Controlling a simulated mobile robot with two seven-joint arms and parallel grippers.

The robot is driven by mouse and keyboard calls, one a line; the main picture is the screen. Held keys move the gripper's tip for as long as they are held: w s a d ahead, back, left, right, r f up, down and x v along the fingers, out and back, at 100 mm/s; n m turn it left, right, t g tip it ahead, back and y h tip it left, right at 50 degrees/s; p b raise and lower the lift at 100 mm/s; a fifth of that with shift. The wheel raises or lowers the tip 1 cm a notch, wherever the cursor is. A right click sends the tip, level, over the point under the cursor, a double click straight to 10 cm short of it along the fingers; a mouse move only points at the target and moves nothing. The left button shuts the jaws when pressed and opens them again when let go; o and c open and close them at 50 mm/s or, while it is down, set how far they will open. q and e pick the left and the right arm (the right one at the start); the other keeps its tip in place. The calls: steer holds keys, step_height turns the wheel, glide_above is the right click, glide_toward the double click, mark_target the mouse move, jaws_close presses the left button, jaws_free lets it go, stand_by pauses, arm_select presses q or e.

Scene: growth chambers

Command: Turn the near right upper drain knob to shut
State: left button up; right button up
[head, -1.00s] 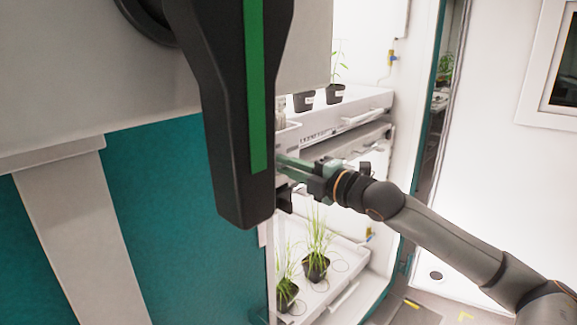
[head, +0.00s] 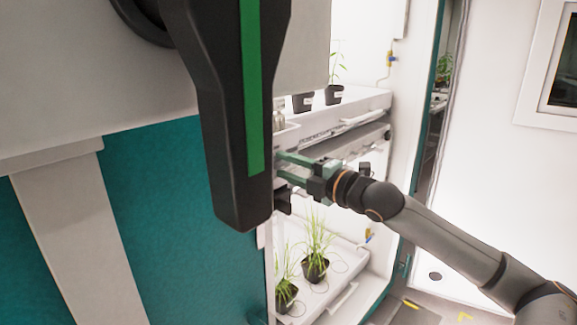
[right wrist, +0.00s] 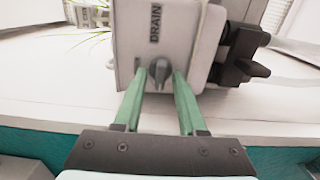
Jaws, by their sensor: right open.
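The drain knob (right wrist: 159,72) is a small grey knob on a pale box (right wrist: 183,30) marked DRAIN. In the right wrist view its grip ridge runs nearly up and down the picture. My right gripper (right wrist: 159,77) is open, with one green fingertip on each side of the knob. Narrow gaps seem to show between knob and fingertips; I cannot tell whether either touches. In the head view the right gripper (head: 279,168) reaches in at the upper shelf's front, and the knob is hidden there. My left gripper is not in view.
A black bar with a green stripe (head: 255,90) stands close left of the right gripper. A black fitting (right wrist: 242,58) sits beside the drain box. Potted plants stand on the upper shelf (head: 340,120) and on the lower tray (head: 340,298).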

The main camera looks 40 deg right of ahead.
steer(key=shift+f, duration=0.2)
steer(key=shift+s, duration=0.45)
steer(key=s+d, duration=0.1)
steer(key=s, duration=1)
steer(key=shift+s+r+p, duration=0.2)
steer(key=shift+s+p, duration=0.1)
